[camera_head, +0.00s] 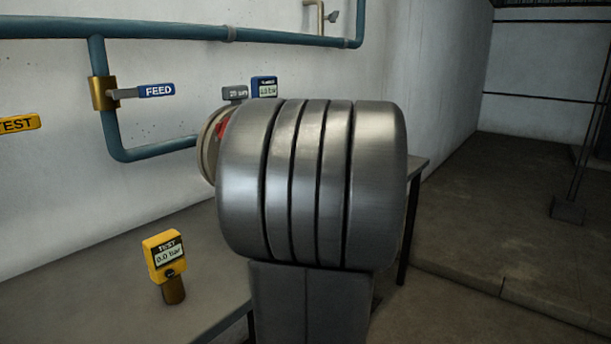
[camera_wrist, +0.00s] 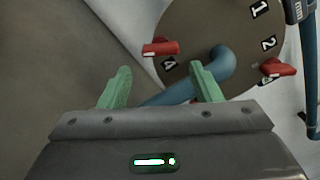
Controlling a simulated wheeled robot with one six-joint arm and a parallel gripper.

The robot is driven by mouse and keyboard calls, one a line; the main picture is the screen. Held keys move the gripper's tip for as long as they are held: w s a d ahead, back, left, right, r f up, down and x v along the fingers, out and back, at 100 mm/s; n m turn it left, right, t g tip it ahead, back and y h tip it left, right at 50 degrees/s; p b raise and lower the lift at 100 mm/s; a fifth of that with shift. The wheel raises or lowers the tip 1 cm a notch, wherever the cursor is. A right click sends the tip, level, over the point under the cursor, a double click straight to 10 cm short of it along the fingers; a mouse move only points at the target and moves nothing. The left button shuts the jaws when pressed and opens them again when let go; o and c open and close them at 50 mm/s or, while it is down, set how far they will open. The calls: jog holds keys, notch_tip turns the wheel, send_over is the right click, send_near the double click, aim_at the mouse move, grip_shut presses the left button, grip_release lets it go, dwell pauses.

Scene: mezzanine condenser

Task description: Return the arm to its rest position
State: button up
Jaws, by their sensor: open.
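My gripper (camera_wrist: 160,70) shows in the wrist view, with two green fingers apart and nothing between them. It points toward a round tan plate (camera_wrist: 195,22) with black-and-white number labels and red handles. One red handle (camera_wrist: 160,47) sits just beyond the fingertips, and another red handle (camera_wrist: 278,68) is to the right. A blue pipe (camera_wrist: 215,70) passes behind the right finger; I cannot tell whether they touch. My gripper does not show in the head view. There the round plate (camera_head: 206,150) is mostly hidden, with only its left edge and a bit of red visible.
Blue pipework (camera_head: 160,28) runs along the wall, with a blue FEED tag (camera_head: 157,90). A yellow TEST gauge (camera_head: 165,257) reading 0.0 bar stands on the grey bench (camera_head: 90,290). A blue gauge (camera_head: 264,87) is behind. Open floor (camera_head: 500,200) lies right.

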jog(key=x, duration=0.7)
jog(key=shift+a, duration=0.1)
jog(key=v, duration=1.4)
jog(key=w+a+n+b, duration=0.1)
jog(key=w+a+n, duration=0.7)
jog(key=n, duration=1.1)
jog(key=shift+w+a, duration=0.35)
jog(key=shift+a, duration=1.15)
